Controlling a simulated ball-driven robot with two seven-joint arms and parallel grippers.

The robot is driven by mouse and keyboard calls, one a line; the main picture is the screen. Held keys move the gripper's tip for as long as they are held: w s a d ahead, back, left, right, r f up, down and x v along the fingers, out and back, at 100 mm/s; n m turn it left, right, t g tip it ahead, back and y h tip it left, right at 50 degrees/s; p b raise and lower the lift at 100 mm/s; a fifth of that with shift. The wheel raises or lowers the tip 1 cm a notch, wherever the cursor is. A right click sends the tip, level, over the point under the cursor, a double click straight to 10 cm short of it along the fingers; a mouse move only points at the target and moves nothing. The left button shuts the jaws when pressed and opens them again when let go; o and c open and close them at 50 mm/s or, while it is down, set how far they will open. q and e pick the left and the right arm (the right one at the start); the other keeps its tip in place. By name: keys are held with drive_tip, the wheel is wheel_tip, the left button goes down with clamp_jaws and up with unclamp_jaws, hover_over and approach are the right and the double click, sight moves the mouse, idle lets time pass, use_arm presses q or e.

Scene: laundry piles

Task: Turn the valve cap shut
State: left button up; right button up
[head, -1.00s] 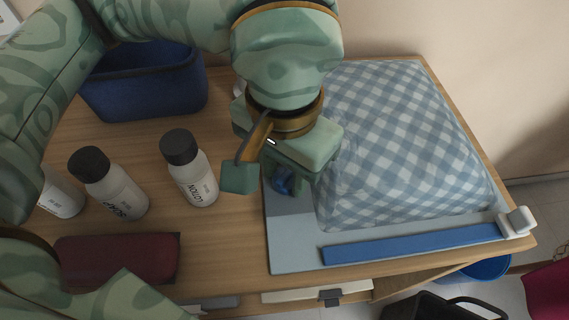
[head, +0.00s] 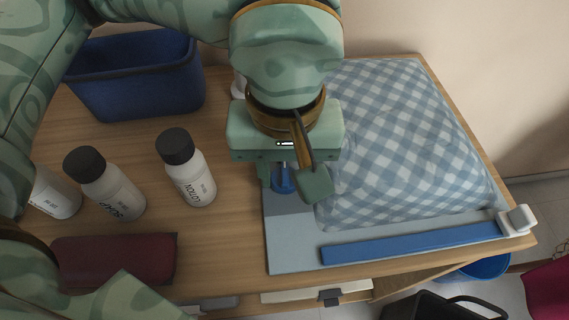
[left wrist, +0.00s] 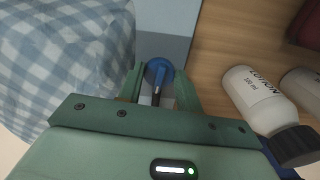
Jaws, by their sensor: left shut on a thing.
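The blue valve cap (head: 283,187) sits by the left edge of a grey-blue board holding a checked bag. It is partly hidden under my left gripper (head: 285,178). In the left wrist view, the rounded blue top of the cap (left wrist: 158,68) shows between the two green fingers of the left gripper (left wrist: 158,85), with a dark stem-like part running toward the palm. The left gripper points down and is shut on the cap. My right gripper is not in view.
The blue-and-white checked bag (head: 400,140) stands close on the right of the gripper. A blue bar (head: 410,243) lies along the board's front. Lotion (head: 190,175) and soap (head: 110,190) bottles, a dark red case (head: 115,260) and a blue bin (head: 135,85) stand left.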

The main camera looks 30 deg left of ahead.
use_arm(q)
drive_tip(key=shift+n, duration=0.6)
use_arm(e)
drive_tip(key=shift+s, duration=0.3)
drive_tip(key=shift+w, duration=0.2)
use_arm(q)
drive_tip(key=o, duration=0.8)
drive_tip(key=shift+c, duration=0.2)
drive_tip(key=shift+o, duration=0.9)
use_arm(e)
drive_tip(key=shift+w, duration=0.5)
